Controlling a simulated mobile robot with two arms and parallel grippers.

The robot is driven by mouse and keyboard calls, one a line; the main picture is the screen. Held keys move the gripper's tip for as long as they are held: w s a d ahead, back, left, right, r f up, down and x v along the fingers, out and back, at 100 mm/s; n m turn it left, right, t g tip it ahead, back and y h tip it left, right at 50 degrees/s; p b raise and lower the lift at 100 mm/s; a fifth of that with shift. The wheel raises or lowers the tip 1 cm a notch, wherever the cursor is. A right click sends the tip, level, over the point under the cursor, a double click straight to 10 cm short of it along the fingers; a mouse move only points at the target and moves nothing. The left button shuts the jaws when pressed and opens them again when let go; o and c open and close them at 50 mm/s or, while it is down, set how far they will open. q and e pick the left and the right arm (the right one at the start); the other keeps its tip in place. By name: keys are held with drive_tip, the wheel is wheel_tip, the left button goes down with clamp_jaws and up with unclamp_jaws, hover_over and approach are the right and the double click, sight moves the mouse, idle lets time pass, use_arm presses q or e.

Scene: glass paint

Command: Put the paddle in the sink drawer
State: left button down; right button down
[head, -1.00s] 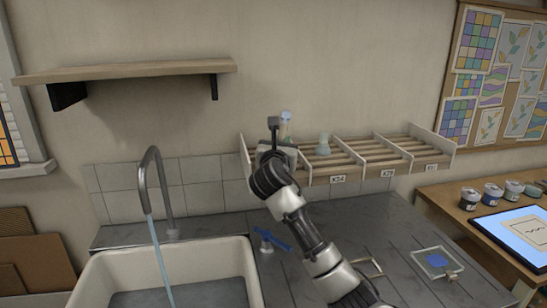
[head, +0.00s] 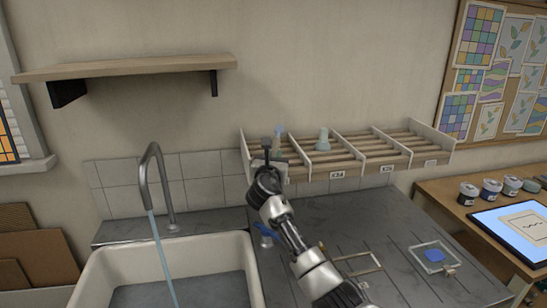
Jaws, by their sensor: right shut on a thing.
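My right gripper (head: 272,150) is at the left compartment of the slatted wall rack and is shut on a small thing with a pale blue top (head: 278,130). The jaws hide most of that thing, so I cannot tell its full shape. A dark blue object (head: 264,231) lies on the grey counter beside the sink, partly hidden behind my right arm; I cannot tell whether it is the paddle. The white sink (head: 252,270) is at lower left with water running into it. No sink drawer shows in this view. My left gripper is not in view.
The rack (head: 400,160) has dividers and labels; a pale green flask (head: 322,140) stands in it. A thin frame (head: 358,264) and a clear tray with a blue piece (head: 433,257) lie on the counter. The curved tap (head: 145,180) rises behind the sink.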

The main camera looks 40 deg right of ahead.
drive_tip(key=shift+f, duration=0.1)
drive_tip(key=c, duration=1)
unclamp_jaws()
drive_tip(key=shift+o, duration=0.2)
